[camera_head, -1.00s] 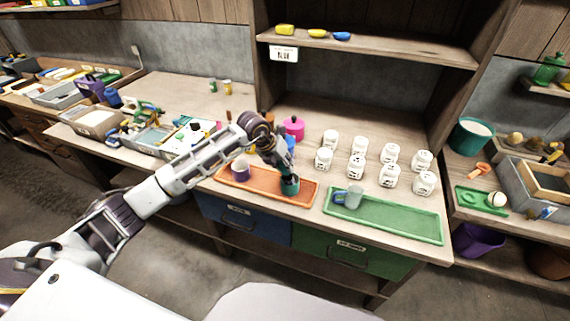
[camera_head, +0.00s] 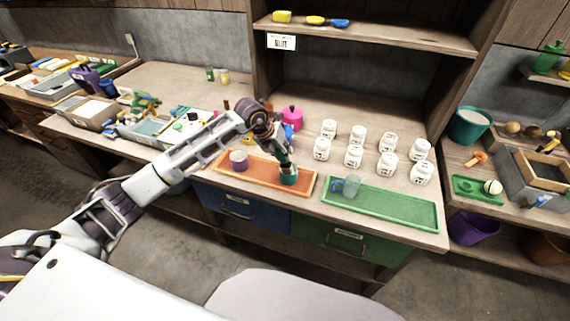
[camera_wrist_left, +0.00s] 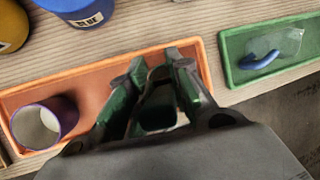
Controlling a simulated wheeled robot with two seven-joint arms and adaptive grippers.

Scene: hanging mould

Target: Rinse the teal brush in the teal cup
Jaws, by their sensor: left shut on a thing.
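The teal cup (camera_head: 288,179) stands on the orange tray (camera_head: 255,179), near its right end. My left gripper (camera_head: 285,163) points down directly over the cup's mouth. In the left wrist view the gripper's fingers (camera_wrist_left: 157,85) are close around a dark green piece (camera_wrist_left: 158,117). This looks like the teal brush, but most of it is hidden by the fingers. I cannot tell how deep it sits in the cup. A purple cup (camera_head: 239,160) stands at the tray's left and also shows in the left wrist view (camera_wrist_left: 44,121). My right gripper is out of view.
A pink pot (camera_head: 292,118) and a blue jar (camera_wrist_left: 85,8) stand behind the orange tray. A shelf (camera_head: 370,38) overhangs the back.

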